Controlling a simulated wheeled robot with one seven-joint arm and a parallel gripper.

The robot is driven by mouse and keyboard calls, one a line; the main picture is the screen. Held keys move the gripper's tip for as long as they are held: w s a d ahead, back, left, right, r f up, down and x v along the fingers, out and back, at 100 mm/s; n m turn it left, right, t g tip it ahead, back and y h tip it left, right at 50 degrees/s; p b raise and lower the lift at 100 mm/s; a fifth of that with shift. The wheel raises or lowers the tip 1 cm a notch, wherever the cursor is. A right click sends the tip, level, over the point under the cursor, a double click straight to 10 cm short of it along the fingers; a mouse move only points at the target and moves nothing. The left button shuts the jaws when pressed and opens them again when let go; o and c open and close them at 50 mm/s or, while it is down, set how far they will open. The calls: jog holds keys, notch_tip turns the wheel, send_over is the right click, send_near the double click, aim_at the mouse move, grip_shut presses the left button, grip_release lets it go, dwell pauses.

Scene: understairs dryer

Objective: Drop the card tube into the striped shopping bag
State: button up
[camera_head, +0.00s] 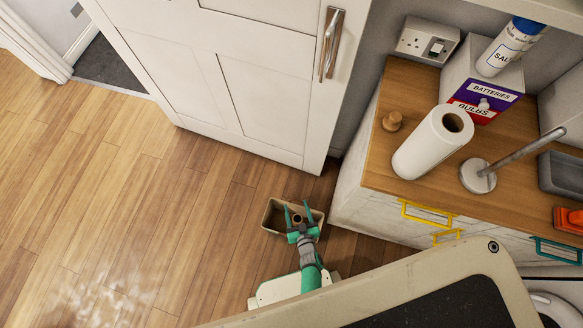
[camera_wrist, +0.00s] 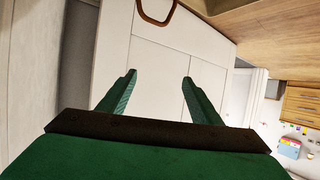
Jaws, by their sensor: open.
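My gripper (camera_head: 296,208), teal, is low over the floor in the head view, with its two fingers spread. It also shows in the wrist view (camera_wrist: 159,78), with nothing between the fingers. Under it stands a tan open-topped container (camera_head: 272,216), partly hidden by the gripper.
A white cupboard (camera_head: 265,90) stands behind, its handle (camera_head: 328,45) near the right edge. The wooden worktop (camera_head: 385,160) at right holds a white paper roll (camera_head: 425,150), a metal roll holder (camera_head: 477,176) and a batteries box (camera_head: 480,85). The floor (camera_head: 130,200) at left is clear.

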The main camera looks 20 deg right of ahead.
jog(key=v, duration=0.9)
jog(key=shift+s+r, duration=0.2)
jog(key=shift+s, duration=0.15)
jog(key=s+a+r, duration=0.2)
jog(key=a+r, duration=0.1)
jog(key=r, duration=1.2)
jog(key=s+a+r+t, duration=0.1)
jog(key=a+r, duration=0.2)
jog(key=r, duration=1.1)
jog(key=s+a+r+y, duration=0.1)
jog(key=a+r, duration=0.3)
jog(key=r, duration=1.1)
jog(key=shift+s+r+n+t, duration=0.35)
jog(key=shift+s+n+t, duration=0.05)
jog(key=shift+s, duration=0.5)
